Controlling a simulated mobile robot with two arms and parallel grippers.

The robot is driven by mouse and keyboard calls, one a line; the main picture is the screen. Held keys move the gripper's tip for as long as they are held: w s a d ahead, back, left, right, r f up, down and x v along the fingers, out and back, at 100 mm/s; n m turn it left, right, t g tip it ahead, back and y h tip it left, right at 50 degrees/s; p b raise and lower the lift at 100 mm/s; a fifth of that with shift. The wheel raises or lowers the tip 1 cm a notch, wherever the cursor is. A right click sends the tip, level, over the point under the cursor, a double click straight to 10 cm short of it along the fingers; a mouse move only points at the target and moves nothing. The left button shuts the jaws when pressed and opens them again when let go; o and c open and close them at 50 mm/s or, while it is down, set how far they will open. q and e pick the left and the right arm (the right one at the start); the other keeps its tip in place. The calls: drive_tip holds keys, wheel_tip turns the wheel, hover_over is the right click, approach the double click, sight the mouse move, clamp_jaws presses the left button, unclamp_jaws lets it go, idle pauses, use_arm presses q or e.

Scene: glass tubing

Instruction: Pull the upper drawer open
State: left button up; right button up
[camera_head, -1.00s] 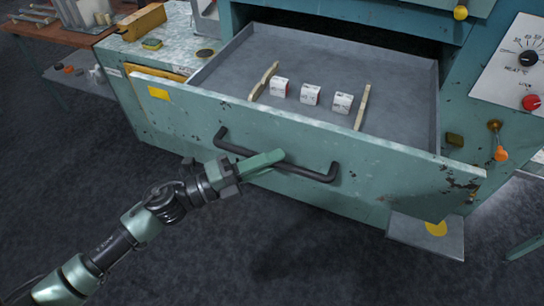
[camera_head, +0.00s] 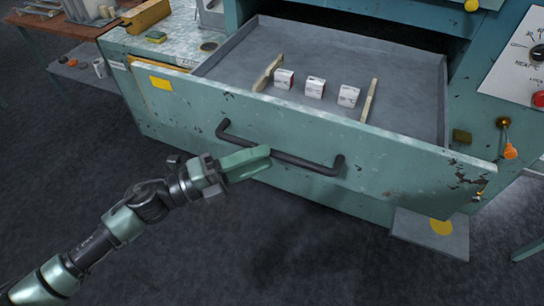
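The upper drawer is pulled well out of the teal cabinet. Its worn green front (camera_head: 400,165) faces me and its grey tray floor (camera_head: 340,62) shows. A dark bar handle (camera_head: 305,163) is fixed to the front. My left gripper (camera_head: 256,158) is at the left half of the handle, its green fingers overlapping the bar in the picture. The fingers show from the side as nearly one piece, so I cannot tell whether they are open or touching the bar. My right gripper is not in view.
Three small white boxes (camera_head: 315,87) stand in the drawer between two wooden strips (camera_head: 369,100). A grey plate with a yellow disc (camera_head: 441,227) juts out low at the right. Knobs (camera_head: 503,122) are on the cabinet's right. The dark floor in front is clear.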

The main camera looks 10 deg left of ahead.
use_arm(q)
drive_tip(key=b+v, duration=0.1)
drive_tip(key=v, duration=0.3)
idle(0.5)
